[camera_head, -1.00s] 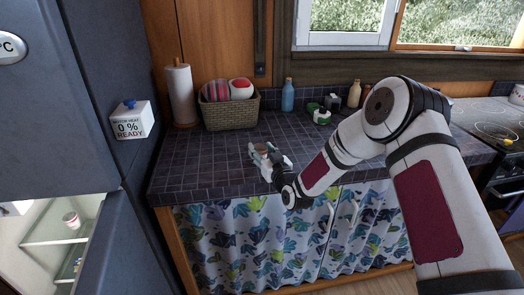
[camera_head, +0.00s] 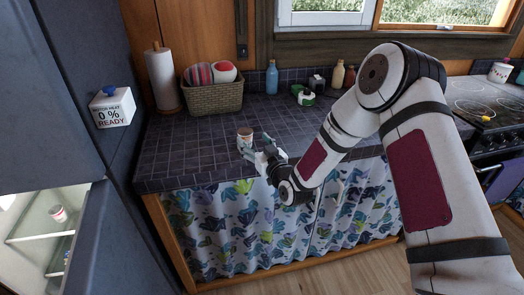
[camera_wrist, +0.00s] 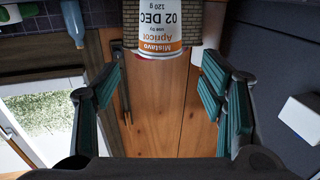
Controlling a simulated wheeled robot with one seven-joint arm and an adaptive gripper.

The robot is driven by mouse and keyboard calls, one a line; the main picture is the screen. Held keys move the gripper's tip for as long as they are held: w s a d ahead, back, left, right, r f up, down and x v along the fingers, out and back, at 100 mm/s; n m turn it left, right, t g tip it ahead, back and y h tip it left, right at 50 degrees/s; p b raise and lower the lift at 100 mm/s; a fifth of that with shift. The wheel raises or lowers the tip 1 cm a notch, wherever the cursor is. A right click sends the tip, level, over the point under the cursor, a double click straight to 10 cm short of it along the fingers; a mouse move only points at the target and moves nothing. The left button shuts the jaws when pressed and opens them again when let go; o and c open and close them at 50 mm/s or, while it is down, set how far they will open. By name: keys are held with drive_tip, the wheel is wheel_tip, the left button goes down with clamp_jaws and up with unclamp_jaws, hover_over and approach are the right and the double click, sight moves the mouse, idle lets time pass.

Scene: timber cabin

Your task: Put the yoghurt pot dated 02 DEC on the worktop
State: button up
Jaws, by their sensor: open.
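The yoghurt pot (camera_head: 245,137) stands on the dark tiled worktop (camera_head: 190,158), near its front edge and right of the fridge. In the wrist view the pot (camera_wrist: 165,22) shows a white and orange label reading "02 DEC", "Apricot" and "120 g", upside down in the picture. My gripper (camera_head: 257,147) is open at the front edge of the worktop, just in front of the pot. In the wrist view its fingers (camera_wrist: 163,65) are spread wide with nothing between them, and the pot is beyond the fingertips.
Another pot (camera_head: 58,213) sits on a glass shelf in the fridge at the left. A wicker basket (camera_head: 213,98), a paper towel roll (camera_head: 162,80) and a blue bottle (camera_head: 272,78) stand at the back. A hob (camera_head: 480,105) is at the right. The worktop left of the pot is clear.

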drive_tip(key=v, duration=0.6)
drive_tip(key=shift+s, duration=0.15)
drive_tip(key=shift+d, duration=0.1)
drive_tip(key=s+d+r+m+g+h, duration=0.1)
drive_tip(key=s+d+r+g+h, duration=0.3)
drive_tip(key=d+r, duration=0.4)
drive_tip(key=s+d+r+g+h, duration=0.2)
drive_tip(key=s+d+r+h, duration=0.2)
drive_tip(key=s+d+r, duration=0.35)
drive_tip(key=s+d+r+m+g, duration=0.2)
drive_tip(key=s+d, duration=0.1)
drive_tip(key=s, duration=1)
drive_tip(key=s+d+r+m+g+h, duration=0.1)
drive_tip(key=s+d+r+m+g, duration=0.1)
drive_tip(key=s, duration=1.2)
drive_tip(key=shift+s+d+r+m+g, duration=0.15)
drive_tip(key=shift+d+m+g, duration=0.35)
drive_tip(key=shift+d+g, duration=0.1)
drive_tip(key=shift+c, duration=0.3)
